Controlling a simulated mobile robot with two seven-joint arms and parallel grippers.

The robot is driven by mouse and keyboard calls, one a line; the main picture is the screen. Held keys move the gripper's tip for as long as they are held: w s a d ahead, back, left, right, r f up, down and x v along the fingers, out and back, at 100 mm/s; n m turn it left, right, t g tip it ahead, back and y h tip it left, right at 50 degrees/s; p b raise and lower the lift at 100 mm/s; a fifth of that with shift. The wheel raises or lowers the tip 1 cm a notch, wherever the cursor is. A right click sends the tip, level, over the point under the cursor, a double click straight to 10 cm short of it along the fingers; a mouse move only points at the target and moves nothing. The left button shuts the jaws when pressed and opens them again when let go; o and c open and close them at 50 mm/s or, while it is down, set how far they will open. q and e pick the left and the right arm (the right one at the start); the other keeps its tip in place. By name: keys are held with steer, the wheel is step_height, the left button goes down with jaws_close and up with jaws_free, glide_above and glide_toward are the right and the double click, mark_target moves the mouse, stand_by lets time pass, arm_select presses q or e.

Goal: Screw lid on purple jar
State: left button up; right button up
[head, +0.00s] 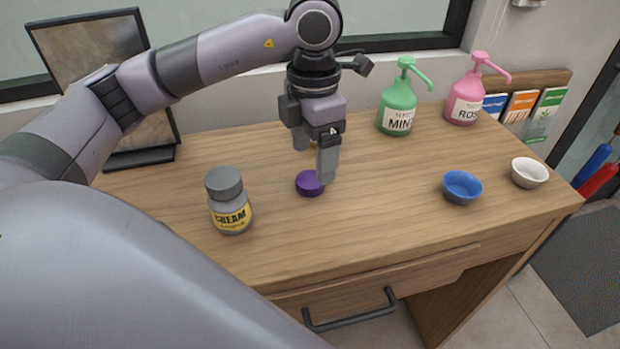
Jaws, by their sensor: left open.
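A small round purple lid (308,184) lies on the wooden counter near its middle. My left gripper (314,158) points down just above and behind the lid, with its fingers apart and nothing seen between them. One finger hangs close to the lid's right side; I cannot tell whether it touches. A small yellowish patch shows behind the gripper, mostly hidden; it may be part of a jar, but I cannot tell. No purple jar is clearly visible. My right gripper is not in view.
A grey cream jar (230,202) with its lid on stands left of the purple lid. A green pump bottle (398,105) and a pink one (464,100) stand at the back. A blue bowl (461,187) and a white bowl (529,172) sit at the right.

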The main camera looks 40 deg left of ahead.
mark_target(309, 180)
arm_select(q)
steer(key=f, duration=0.5)
steer(key=shift+s+a+p, duration=0.1)
steer(key=shift+a+p, duration=0.2)
steer(key=shift+p, duration=0.05)
steer(key=c, duration=1.1)
